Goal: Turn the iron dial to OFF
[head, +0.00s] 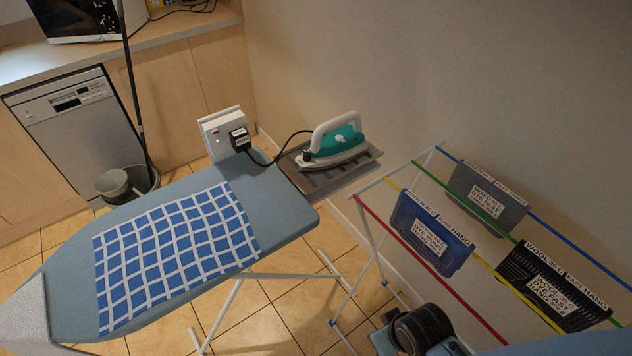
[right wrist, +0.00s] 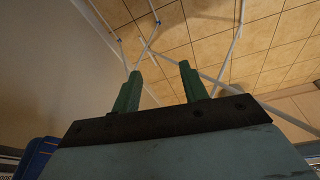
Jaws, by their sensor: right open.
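The iron (head: 335,142), teal with a white handle, sits on a grey slatted rest (head: 362,163) at the far right end of the ironing board (head: 285,196). The iron is not in that view. My left gripper is not in view.
A blue checked cloth (head: 175,250) lies on the board. A black plug (head: 239,138) sits in a white socket box (head: 213,137), its cord running to the iron.

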